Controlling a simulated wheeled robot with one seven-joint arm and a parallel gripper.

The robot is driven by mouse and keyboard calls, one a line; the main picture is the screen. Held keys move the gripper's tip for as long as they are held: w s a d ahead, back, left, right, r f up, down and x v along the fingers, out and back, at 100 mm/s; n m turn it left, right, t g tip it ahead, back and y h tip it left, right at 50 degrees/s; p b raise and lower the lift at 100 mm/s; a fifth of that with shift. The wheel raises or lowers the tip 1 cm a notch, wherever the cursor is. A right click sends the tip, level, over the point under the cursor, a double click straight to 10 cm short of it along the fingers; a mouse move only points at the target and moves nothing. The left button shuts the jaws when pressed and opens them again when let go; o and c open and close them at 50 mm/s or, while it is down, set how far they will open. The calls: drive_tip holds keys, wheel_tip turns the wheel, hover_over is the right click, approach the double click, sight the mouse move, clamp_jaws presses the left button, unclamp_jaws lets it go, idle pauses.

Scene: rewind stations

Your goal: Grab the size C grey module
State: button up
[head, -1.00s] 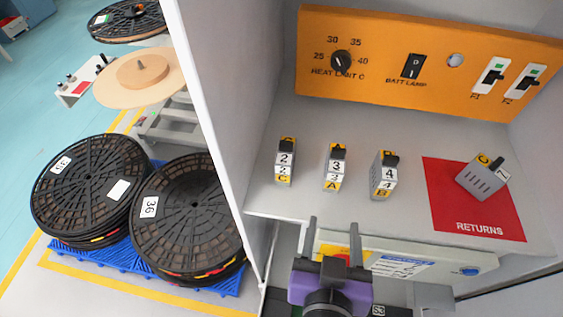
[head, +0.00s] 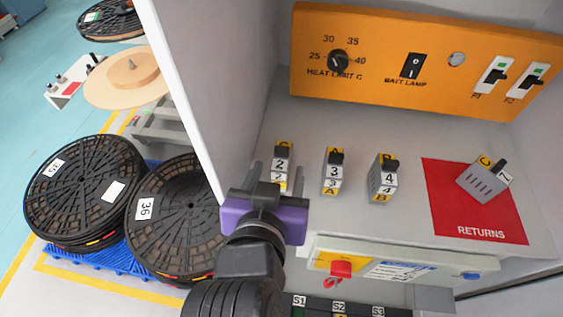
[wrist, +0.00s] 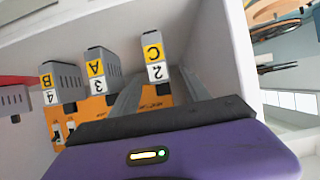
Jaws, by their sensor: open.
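A grey module with a yellow C label and a white 2 label (head: 282,160) stands upright at the left of the shelf. It also shows in the wrist view (wrist: 155,57), ahead of and between the fingers. My gripper (head: 266,172) is open and empty at the shelf's front edge, just in front of this module; its right finger overlaps the module's lower part in the head view. Another grey module marked C and 7 (head: 484,181) lies tilted on the red RETURNS mat (head: 452,215) at the right.
A module marked A and 3 (head: 333,171) and one marked B and 4 (head: 382,178) stand to the right. A left side wall (head: 190,90) and an orange switch panel (head: 430,50) bound the shelf. A red knob (head: 341,270) sits below the front edge.

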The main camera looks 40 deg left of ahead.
sight(281, 161)
drive_tip(key=shift+p+x, duration=0.55)
drive_tip(key=shift+x, duration=2.15)
clamp_jaws()
